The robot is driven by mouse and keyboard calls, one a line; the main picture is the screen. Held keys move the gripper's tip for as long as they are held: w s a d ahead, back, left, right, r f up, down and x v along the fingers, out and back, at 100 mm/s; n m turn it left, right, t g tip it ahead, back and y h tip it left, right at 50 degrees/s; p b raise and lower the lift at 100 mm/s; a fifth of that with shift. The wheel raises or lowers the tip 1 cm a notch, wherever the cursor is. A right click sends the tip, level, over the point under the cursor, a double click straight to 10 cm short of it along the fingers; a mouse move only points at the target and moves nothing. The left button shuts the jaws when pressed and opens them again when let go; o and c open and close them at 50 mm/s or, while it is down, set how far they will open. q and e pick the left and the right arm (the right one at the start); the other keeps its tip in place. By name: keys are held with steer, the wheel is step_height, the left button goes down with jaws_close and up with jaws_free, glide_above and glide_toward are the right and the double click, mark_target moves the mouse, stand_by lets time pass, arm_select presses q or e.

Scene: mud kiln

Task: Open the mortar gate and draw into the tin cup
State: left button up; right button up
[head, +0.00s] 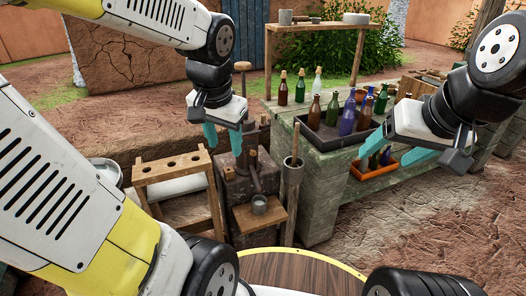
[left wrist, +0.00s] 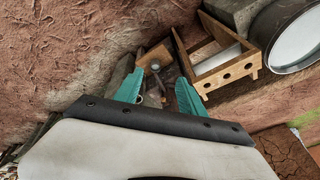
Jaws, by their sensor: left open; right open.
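A dark block-like mortar stand (head: 236,188) is at the centre of the head view, with a grey metal lever or pipe (head: 254,174) on its front; I cannot tell which part is the gate. A small grey tin cup (head: 259,204) stands on the wooden shelf (head: 262,220) below it. The cup also shows in the left wrist view (left wrist: 155,66). My left gripper (head: 224,142) is open, above and in front of the stand, and holds nothing. In the left wrist view, its fingers (left wrist: 160,95) frame part of the stand. My right gripper (head: 397,152) is open and empty before the bench.
A wooden rack with holes (head: 172,163) stands left of the stand. A wooden-handled tool in a post-like holder (head: 291,175) stands close on the right. The bench (head: 322,165) carries a tray of bottles (head: 338,138).

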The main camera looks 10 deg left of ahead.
mark_target(254, 154)
arm_select(q)
steer(key=w+a+f+m+y, duration=0.55)
steer(key=w+f, duration=0.25)
steer(key=w, duration=0.3)
steer(key=w+a+f+m+y, duration=0.5)
steer(key=w+f+m+y, duration=0.15)
steer(key=w, duration=0.45)
steer(key=w+d+f+m+t+h, duration=0.1)
steer(key=w+d+f+m+t, duration=0.55)
steer(key=f, duration=0.25)
steer(key=w+d+f+m+t+h, duration=0.2)
steer(key=w+d+f+m+t, duration=0.35)
steer(key=f+m, duration=0.3)
steer(key=shift+n, duration=0.3)
steer(key=x, duration=0.8)
steer(key=shift+s+a, duration=0.15)
steer(key=shift+a, duration=0.2)
jaws_close()
steer(key=shift+f, duration=0.15)
